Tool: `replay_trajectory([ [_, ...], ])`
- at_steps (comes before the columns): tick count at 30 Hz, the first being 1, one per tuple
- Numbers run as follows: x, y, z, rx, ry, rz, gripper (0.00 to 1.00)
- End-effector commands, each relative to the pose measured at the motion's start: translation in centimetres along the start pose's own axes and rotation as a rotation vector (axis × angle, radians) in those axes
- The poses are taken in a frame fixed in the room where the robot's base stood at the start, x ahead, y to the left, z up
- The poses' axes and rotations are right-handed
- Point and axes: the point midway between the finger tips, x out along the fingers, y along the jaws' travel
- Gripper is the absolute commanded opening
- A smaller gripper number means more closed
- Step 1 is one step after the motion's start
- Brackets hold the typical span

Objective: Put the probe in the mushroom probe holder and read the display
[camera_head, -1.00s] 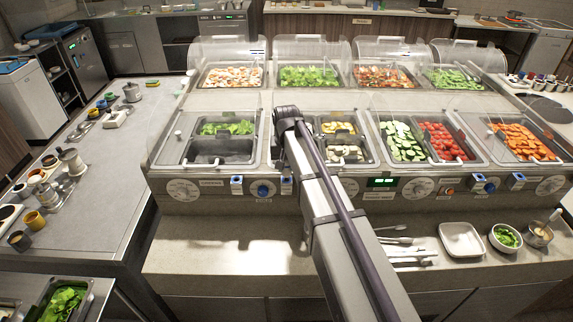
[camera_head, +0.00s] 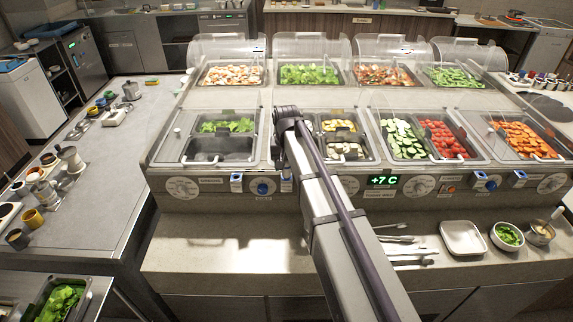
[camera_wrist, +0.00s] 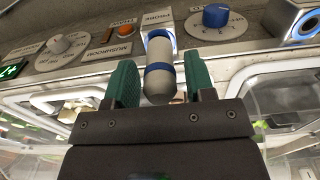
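The probe (camera_wrist: 160,84), a grey rounded body with a blue band, sits in the blue and white mushroom probe holder (camera_wrist: 157,40) in the wrist view. An orange button and the MUSHROOM label (camera_wrist: 108,54) are beside it. My gripper (camera_wrist: 160,88) is open, with its green fingers on either side of the probe and a visible gap to each.
A blue knob (camera_wrist: 220,16) and another holder with a blue ring (camera_wrist: 292,24) are close to my gripper. Food wells with clear covers (camera_head: 408,140) line the counter. Tongs (camera_head: 408,252), a white tray (camera_head: 463,238) and a bowl of greens (camera_head: 507,236) lie on the front ledge.

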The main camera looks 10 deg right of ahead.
Motion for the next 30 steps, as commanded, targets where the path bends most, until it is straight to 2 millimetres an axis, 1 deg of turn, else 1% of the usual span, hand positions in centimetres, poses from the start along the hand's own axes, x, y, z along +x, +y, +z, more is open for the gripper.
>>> replay_trajectory([
  [1, 0.0, 0.0, 0.0, 0.0, 0.0, 0.0, 0.54],
  [3, 0.0, 0.0, 0.0, 0.0, 0.0, 0.0, 0.59],
  [8, 0.0, 0.0, 0.0, 0.0, 0.0, 0.0, 0.59],
  [11, -0.4, 0.0, 0.0, 0.0, 0.0, 0.0, 0.59],
  [14, -1.6, 0.0, 0.0, 0.0, 0.0, 0.0, 0.59],
  [17, -3.7, 0.0, 0.0, 0.0, 0.0, 0.0, 0.59],
  [21, -7.4, 0.0, 0.0, 0.0, 0.0, 0.0, 0.59],
  [24, -9.7, 0.0, 0.0, 0.0, 0.0, 0.0, 0.59],
  [27, -10.9, 0.0, 0.0, 0.0, 0.0, 0.0, 0.59],
  [30, -11.1, 0.0, 0.0, 0.0, 0.0, 0.0, 0.59],
])
